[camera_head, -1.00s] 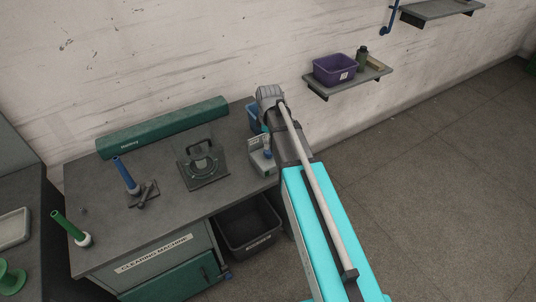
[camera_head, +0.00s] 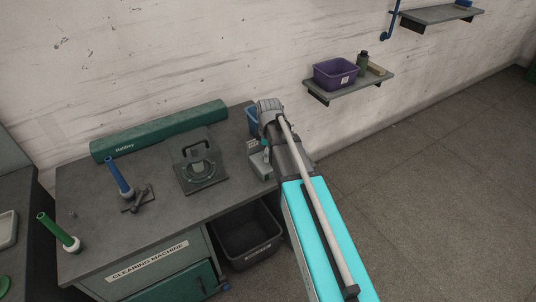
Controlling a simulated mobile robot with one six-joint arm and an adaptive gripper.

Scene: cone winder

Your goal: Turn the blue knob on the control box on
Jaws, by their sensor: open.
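The control box (camera_head: 257,163) is a small light-grey box at the right end of the dark workbench, partly behind my arm. Its blue knob cannot be made out now; the end of my arm covers that part of the box. My gripper (camera_head: 266,153) shows only as a small grey and teal shape below my wrist, at the top of the box. It is open, with nothing seen between the fingers. Whether it touches the knob cannot be told.
The bench (camera_head: 95,215) also carries a green long case (camera_head: 160,130), a dark clamp-like device (camera_head: 200,170), a blue spindle (camera_head: 119,177) and a green spindle (camera_head: 57,232). A blue bin (camera_head: 252,120) stands behind the box. A black crate (camera_head: 245,235) sits below; floor at right is clear.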

